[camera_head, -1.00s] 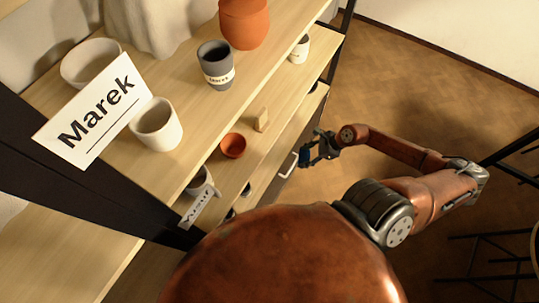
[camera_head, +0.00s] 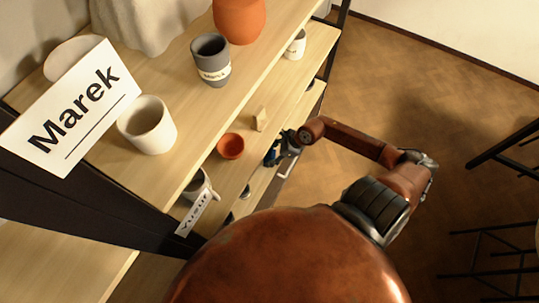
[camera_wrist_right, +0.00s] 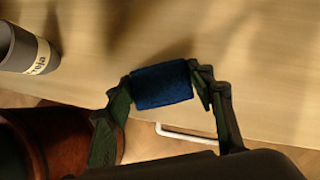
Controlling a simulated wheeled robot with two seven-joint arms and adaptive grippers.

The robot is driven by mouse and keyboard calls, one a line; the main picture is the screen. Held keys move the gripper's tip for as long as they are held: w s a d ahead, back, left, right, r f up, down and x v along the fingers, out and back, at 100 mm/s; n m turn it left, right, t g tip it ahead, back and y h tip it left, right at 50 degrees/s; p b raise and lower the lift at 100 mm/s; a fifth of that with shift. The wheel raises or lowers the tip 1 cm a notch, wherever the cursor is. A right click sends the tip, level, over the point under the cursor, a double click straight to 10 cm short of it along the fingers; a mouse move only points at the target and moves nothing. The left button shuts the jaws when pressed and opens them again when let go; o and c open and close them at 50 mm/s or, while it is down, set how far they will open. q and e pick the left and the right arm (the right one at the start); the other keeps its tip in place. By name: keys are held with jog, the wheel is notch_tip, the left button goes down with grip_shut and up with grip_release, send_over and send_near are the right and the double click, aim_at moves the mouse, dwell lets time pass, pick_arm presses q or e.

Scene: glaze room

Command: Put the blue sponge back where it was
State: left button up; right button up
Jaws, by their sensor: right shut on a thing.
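My right gripper (camera_head: 278,152) is at the front edge of the shelf unit, near the middle board. It is shut on the blue sponge (camera_wrist_right: 162,85), which shows clearly between both fingers in the right wrist view. In the head view the sponge (camera_head: 270,155) is small and partly hidden by the gripper. In the wrist view it overlaps the pale wooden board (camera_wrist_right: 240,50); I cannot tell whether it touches the board. My left gripper is not in view.
A terracotta bowl (camera_head: 231,146) and a small beige block (camera_head: 260,119) stand on the middle board beside the gripper. A grey labelled cup (camera_head: 211,62) and white cup (camera_head: 147,125) stand above.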

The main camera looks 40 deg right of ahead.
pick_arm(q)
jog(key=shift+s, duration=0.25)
pick_arm(e)
jog(key=shift+f, duration=0.2)
jog(key=o, duration=1.2)
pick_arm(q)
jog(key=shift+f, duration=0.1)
pick_arm(e)
jog(key=shift+s+d+r+p, duration=0.1)
jog(key=shift+d+r+p, duration=0.05)
jog(key=shift+r+p, duration=0.3)
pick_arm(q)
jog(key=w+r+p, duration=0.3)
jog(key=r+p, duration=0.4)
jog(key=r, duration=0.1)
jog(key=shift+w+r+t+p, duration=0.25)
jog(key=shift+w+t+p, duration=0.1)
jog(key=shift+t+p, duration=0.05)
pick_arm(e)
jog(key=v, duration=1.1)
jog(key=shift+r, duration=0.2)
